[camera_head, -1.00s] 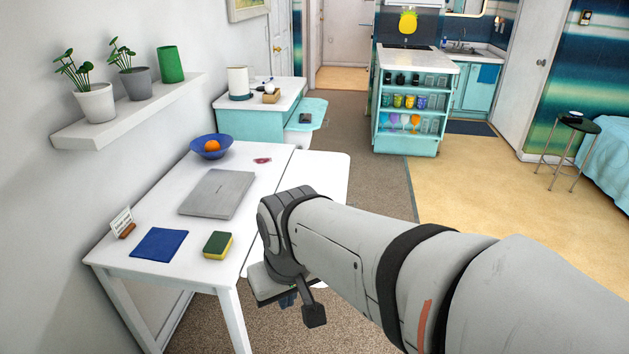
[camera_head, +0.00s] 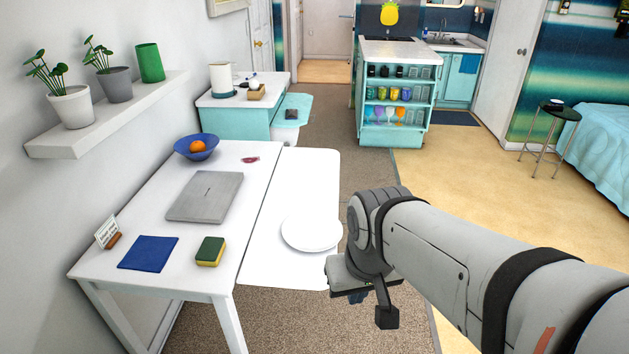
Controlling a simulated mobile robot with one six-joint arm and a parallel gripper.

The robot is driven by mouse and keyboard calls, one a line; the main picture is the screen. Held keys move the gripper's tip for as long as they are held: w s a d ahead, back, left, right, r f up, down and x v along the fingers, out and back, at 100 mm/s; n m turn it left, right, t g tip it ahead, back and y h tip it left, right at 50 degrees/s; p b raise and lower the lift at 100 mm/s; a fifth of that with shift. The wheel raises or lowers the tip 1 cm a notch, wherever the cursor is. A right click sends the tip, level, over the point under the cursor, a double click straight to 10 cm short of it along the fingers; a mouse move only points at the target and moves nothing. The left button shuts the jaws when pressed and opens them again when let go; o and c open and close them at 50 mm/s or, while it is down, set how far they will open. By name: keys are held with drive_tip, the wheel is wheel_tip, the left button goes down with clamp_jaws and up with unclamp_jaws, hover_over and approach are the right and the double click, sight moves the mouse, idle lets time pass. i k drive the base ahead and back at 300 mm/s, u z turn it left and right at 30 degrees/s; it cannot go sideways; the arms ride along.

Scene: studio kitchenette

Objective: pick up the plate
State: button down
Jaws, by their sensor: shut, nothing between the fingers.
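A round white plate (camera_head: 311,233) lies flat on a white bench-like surface (camera_head: 300,180) beside the desk. Its whole rim is in view. My gripper (camera_head: 358,296) hangs below the end of my arm, just right of and nearer than the plate, apart from it in the picture. It is shut and empty, with its fingers mostly hidden by my own wrist parts. How high it is over the surface is hard to tell.
The white desk (camera_head: 150,215) on the left holds a closed laptop (camera_head: 205,196), a blue cloth (camera_head: 148,253), a sponge (camera_head: 210,251), a small sign (camera_head: 107,234) and a blue bowl (camera_head: 196,147) with an orange fruit.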

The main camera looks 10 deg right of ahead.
sight(305, 230)
drive_tip(key=u, duration=0.05)
drive_tip(key=i, duration=1)
drive_tip(key=z, duration=0.05)
